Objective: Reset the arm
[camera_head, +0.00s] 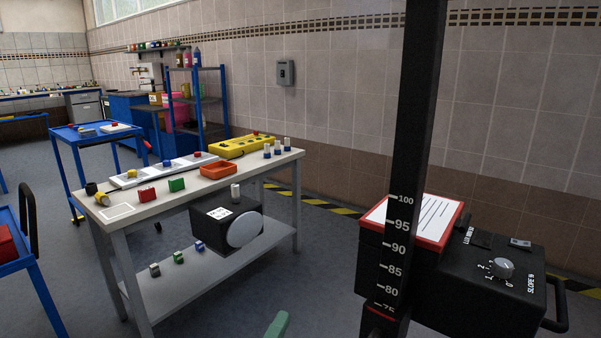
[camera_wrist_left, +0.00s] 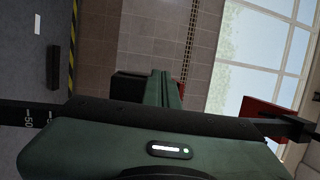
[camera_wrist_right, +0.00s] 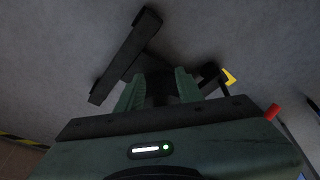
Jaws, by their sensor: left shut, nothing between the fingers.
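A black upright column (camera_head: 412,130) with a white number scale stands right of centre in the head view. A black box with a knob (camera_head: 503,268) and a red-rimmed box with a white sheet (camera_head: 420,222) are beside it. My left gripper (camera_head: 277,325) shows only as a green fingertip at the bottom edge, left of the column and apart from it. In the left wrist view its fingers (camera_wrist_left: 165,88) are together and empty. My right gripper (camera_wrist_right: 160,85) has its fingers apart in the right wrist view. Dark parts show between and beyond them; contact cannot be told.
A workbench (camera_head: 275,170) at the left carries a yellow box (camera_head: 241,146), an orange tray (camera_head: 217,169) and small blocks. A black box with a white disc (camera_head: 225,222) hangs under its top. A blue cart (camera_head: 95,140) stands behind. Floor shows between bench and column.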

